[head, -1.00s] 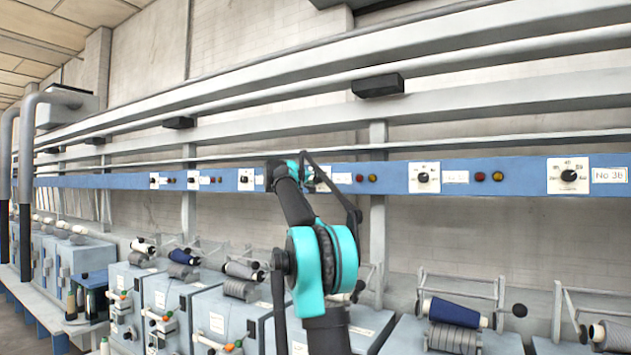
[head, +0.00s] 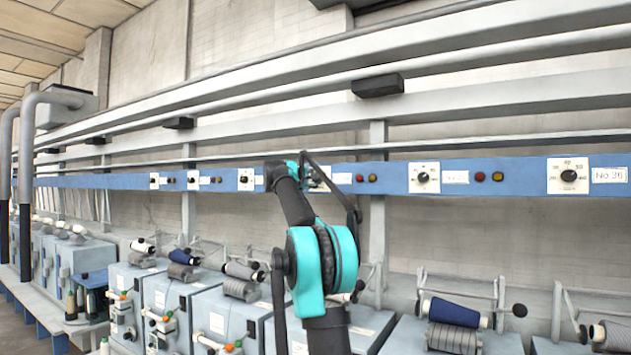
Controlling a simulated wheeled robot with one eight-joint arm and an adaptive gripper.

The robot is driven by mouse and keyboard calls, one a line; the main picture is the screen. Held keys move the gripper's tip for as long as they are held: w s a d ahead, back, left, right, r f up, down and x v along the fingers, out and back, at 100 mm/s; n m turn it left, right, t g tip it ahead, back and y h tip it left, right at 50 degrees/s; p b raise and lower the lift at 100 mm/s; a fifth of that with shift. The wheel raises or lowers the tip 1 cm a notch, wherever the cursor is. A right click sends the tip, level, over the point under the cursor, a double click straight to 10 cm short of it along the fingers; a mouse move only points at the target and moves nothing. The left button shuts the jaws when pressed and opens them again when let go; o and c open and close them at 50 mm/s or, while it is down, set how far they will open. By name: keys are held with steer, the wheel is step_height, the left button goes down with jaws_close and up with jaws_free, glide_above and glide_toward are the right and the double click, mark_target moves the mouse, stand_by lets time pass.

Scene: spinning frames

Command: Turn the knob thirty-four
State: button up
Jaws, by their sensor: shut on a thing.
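A blue rail (head: 390,178) crosses the back wall and carries several white dial plates with black knobs. My gripper (head: 314,180) is at the rail in the middle of the view, in front of one white dial plate. It is shut on the knob there. That knob and the fingertips are mostly hidden by my teal and black arm. A label plate (head: 342,178) sits just right of the gripper, but its number is too small to read.
To the right are a dial knob (head: 423,178) and another knob (head: 568,176) beside a label reading No 38 (head: 608,175). Red and amber lamps sit between dials. Grey-blue spinning machines with bobbins (head: 454,312) stand below the rail.

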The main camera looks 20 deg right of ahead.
stand_by(0.3)
steer(key=o, duration=1.2)
steer(key=shift+c, duration=0.2)
steer(key=v, duration=1.2)
